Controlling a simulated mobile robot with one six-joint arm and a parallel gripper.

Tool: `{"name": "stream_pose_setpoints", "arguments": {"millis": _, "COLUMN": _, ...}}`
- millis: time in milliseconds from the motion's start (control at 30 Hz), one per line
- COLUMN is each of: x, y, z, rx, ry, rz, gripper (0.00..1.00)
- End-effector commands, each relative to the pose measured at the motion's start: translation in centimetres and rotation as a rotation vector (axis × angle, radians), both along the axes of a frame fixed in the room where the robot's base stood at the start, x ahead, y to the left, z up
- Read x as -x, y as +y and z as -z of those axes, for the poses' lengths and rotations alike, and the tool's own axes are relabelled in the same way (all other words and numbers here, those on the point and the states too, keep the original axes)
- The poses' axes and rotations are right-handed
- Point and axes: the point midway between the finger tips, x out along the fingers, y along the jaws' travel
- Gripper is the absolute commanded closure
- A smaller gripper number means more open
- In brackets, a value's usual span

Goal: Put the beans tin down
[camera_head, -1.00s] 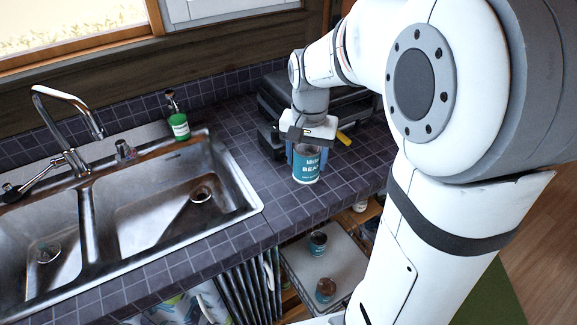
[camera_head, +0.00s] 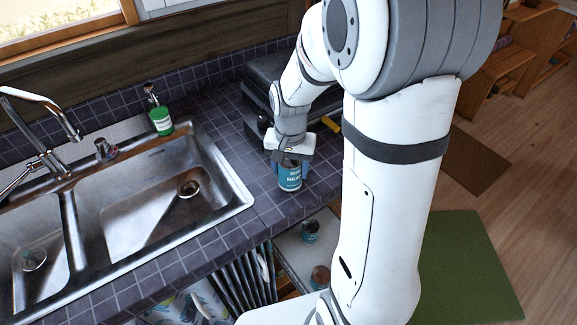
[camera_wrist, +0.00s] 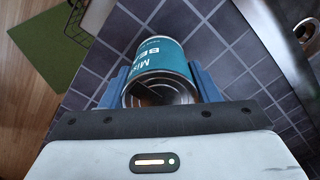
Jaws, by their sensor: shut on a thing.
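The beans tin (camera_head: 290,178) is teal with white lettering and stands about upright over the tiled counter (camera_head: 222,112), right of the sink. My gripper (camera_head: 290,168) is shut on it from above, with a blue finger on each side.
The metal sink (camera_head: 165,195) lies to the left, with a green soap bottle (camera_head: 161,121) behind it. Black cases (camera_head: 262,85) stand behind my gripper. Below the counter edge, a shelf (camera_head: 292,250) holds two tins. Bare tiles surround the held tin.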

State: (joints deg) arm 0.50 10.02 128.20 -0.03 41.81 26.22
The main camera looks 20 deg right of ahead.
Motion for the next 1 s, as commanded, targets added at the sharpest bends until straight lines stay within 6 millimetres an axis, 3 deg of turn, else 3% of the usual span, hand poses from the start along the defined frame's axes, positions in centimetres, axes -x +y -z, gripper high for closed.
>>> {"name": "stream_pose_setpoints", "arguments": {"millis": 333, "x": 0.0, "y": -0.1, "z": 0.4, "rx": 0.0, "ry": -0.001, "rz": 0.002, "gripper": 0.75}}
{"name": "stream_pose_setpoints", "arguments": {"millis": 367, "x": 0.0, "y": -0.1, "z": 0.4, "rx": 0.0, "ry": -0.001, "rz": 0.002, "gripper": 0.43}}
{"name": "stream_pose_setpoints", "arguments": {"millis": 600, "x": 0.0, "y": -0.1, "z": 0.3, "rx": 0.0, "ry": 0.0, "rz": 0.003, "gripper": 0.23}}
{"name": "stream_pose_setpoints", "arguments": {"millis": 867, "x": 0.0, "y": -0.1, "z": 0.2, "rx": 0.0, "ry": -0.001, "rz": 0.003, "gripper": 0.23}}
{"name": "stream_pose_setpoints", "arguments": {"millis": 1000, "x": -0.1, "y": -0.1, "z": -0.9, "rx": 0.0, "ry": -0.004, "rz": 0.003, "gripper": 0.23}}
